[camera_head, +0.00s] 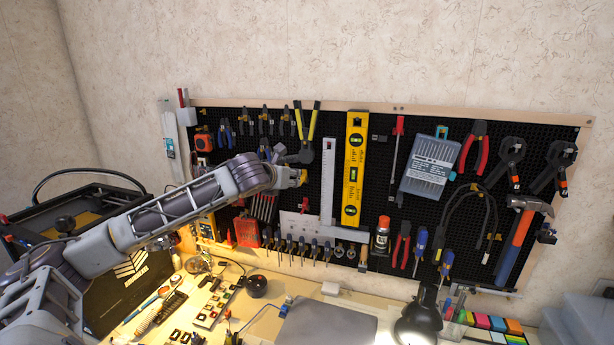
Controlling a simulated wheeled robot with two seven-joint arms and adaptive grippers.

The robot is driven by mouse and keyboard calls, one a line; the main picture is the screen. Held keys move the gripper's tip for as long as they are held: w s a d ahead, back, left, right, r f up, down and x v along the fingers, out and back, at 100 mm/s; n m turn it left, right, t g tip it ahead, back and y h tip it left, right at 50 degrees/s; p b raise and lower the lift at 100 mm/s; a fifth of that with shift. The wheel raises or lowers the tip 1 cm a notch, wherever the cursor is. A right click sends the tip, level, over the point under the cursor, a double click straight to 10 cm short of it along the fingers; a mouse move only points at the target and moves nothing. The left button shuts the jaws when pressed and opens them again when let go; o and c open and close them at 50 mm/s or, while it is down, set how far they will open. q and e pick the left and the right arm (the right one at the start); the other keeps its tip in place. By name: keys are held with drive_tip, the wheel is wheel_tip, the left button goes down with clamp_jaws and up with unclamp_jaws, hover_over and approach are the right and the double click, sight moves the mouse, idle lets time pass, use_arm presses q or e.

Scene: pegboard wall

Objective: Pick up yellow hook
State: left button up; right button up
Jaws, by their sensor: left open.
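My left arm reaches in from the left, and its gripper (286,155) is in front of the middle-left of the pegboard (375,170). Small yellow hook-like pieces also show at the board's upper left (203,112) and by the black cables (476,188). Which one is the yellow hook is too small to tell. My right gripper is not in view.
Yellow-handled pliers (307,118) hang just above my gripper. A metal square (328,185) and a yellow level (354,170) hang to its right. Screwdrivers hang below. The bench holds a lamp (418,318), a grey laptop-like slab (327,328) and small parts.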

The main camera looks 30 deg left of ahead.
use_arm(q)
drive_tip(key=p, duration=0.2)
approach(303, 178)
drive_tip(key=shift+w+a, duration=0.65)
drive_tip(key=shift+w, duration=0.65)
drive_tip(key=shift+w+a+f, duration=0.1)
drive_tip(key=shift+w+f, duration=0.3)
drive_tip(key=shift+f, duration=0.3)
drive_tip(key=shift+d+p+x, duration=0.15)
drive_tip(key=shift+p+x, duration=0.2)
drive_tip(key=shift+x, duration=0.4)
drive_tip(key=shift+d+p+x, duration=0.2)
drive_tip(key=shift+p+x, duration=0.1)
drive_tip(key=shift+x, duration=1.65)
drive_tip(key=shift+s+f, duration=0.1)
drive_tip(key=shift+f, duration=0.05)
